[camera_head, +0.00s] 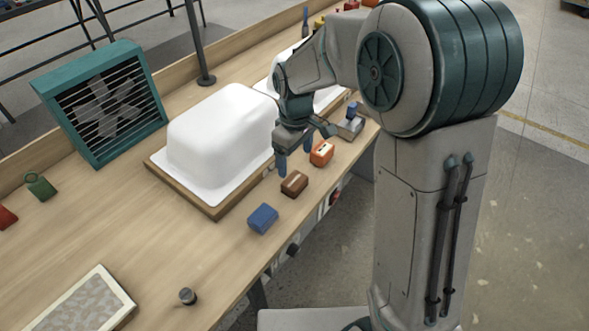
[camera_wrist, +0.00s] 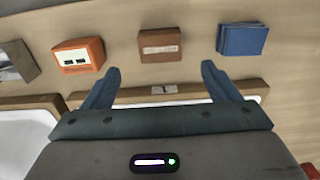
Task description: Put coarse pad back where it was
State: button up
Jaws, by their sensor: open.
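Three small blocks lie in a row along the front edge of the bench: an orange one with a pale label (camera_head: 321,153), a brown one (camera_head: 294,184) and a blue one (camera_head: 263,218). I cannot tell from their looks which is the coarse pad. My gripper (camera_head: 304,148) is open and empty, above the bench's front strip near the orange and brown blocks. In the wrist view, the brown block (camera_wrist: 159,45) shows beyond the gap between the fingertips, the orange block (camera_wrist: 79,55) to the left and the blue block (camera_wrist: 242,39) to the right.
A white tub shell (camera_head: 220,140) on a wooden board stands behind the blocks; a second shell (camera_head: 265,85) is farther back. A teal fan box (camera_head: 103,103), a green weight (camera_head: 41,187), a framed panel (camera_head: 84,305) and a dark knob (camera_head: 187,296) stand on the bench.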

jog(key=s+d+r+m+t, duration=0.1)
jog(key=s+d+r+m, duration=0.2)
jog(key=s, duration=0.6)
jog(key=s+d+r+m+t, duration=0.1)
jog(key=s+d+r+m, duration=0.3)
jog(key=s+d+m, duration=0.3)
jog(key=shift+s+d+r+m+t, duration=0.35)
jog(key=shift+s+d, duration=0.9)
jog(key=shift+d, duration=0.55)
